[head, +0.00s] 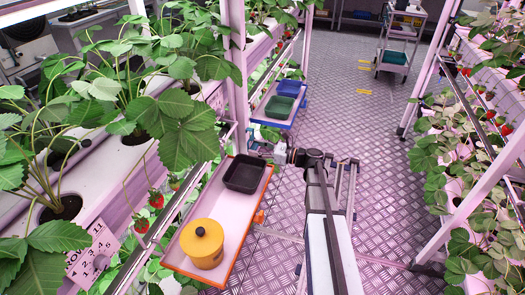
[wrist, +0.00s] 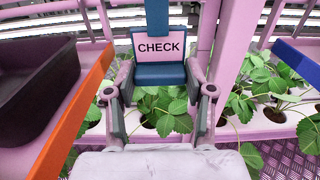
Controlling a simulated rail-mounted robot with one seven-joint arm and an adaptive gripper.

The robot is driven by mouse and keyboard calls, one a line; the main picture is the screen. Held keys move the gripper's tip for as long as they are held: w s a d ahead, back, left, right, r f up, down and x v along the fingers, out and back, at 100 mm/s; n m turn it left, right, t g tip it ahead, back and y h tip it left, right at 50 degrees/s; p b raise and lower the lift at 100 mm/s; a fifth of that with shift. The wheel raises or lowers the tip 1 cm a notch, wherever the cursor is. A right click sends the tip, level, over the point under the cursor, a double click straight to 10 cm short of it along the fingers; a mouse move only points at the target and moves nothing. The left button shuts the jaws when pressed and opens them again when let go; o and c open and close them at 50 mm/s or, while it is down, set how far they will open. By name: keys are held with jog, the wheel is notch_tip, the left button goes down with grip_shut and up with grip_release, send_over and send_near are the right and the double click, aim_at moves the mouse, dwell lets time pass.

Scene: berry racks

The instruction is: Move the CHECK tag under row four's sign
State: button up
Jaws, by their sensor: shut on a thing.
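The CHECK tag (wrist: 160,48) has a pale pink face with black letters on a blue body. It is upright between the fingers of my gripper (wrist: 158,76), which is shut on it. A blue upright piece shows directly above the tag; I cannot tell whether it is part of it. In the head view my gripper (head: 276,153) is beside the rack, between the orange-edged and blue-edged trays; the tag is not clear there. A row sign (head: 92,252) hangs on the near left rack, its number hard to read. I cannot make out row four's sign.
The orange-edged tray (head: 223,222) holds a yellow pot (head: 203,246) and a black bin (head: 245,174). A blue-edged tray (head: 267,112) with a green bin (head: 279,107) lies beyond. Strawberry plants and a rack post (head: 237,65) are close.

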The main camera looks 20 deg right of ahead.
jog(key=f+b+x, duration=0.1)
jog(key=x, duration=0.7)
jog(key=shift+f+b, duration=0.15)
jog(key=shift+b, duration=0.25)
jog(key=shift+f, duration=0.1)
dwell(0.4)
jog(key=o, duration=1.2)
jog(key=shift+c, duration=0.2)
jog(key=shift+s+d, duration=0.1)
jog(key=shift+d, duration=0.05)
jog(key=v, duration=1.1)
jog(key=shift+s+d, duration=0.3)
